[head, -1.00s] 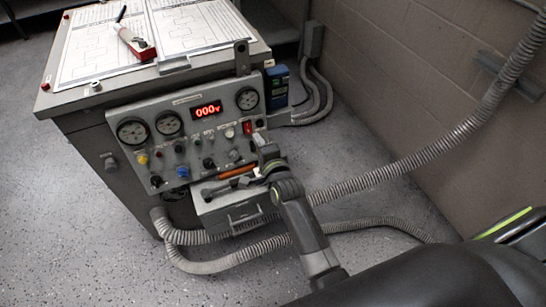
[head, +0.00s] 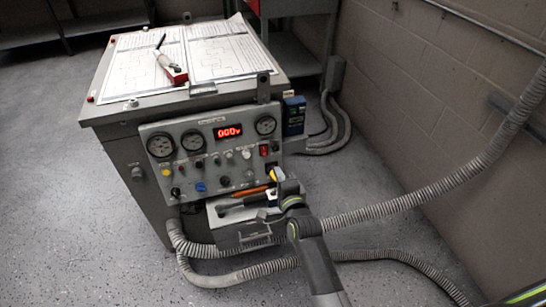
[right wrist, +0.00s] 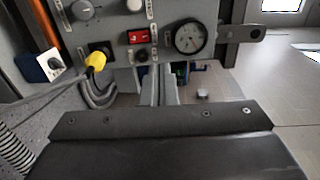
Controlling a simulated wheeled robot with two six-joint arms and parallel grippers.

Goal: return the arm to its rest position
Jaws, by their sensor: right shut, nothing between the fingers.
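My right arm comes in from the bottom of the head view and reaches up to the lower right corner of the control panel (head: 213,163). My right gripper (head: 279,175) is shut and empty there, in front of the panel and above the shelf under it; whether it touches anything I cannot tell. A yellow plug (head: 272,169) shows just beside the gripper. In the right wrist view the yellow plug (right wrist: 96,60) sits in a panel socket with a grey cable, apart from the gripper's dark body along the bottom.
The shelf (head: 228,232) holds an orange-handled tool (head: 250,191) and a dark-handled tool (head: 240,203). Grey conduits (head: 400,193) loop around the cabinet and along the wall. Papers and a red tester (head: 172,68) lie on the cabinet top. Floor at left is clear.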

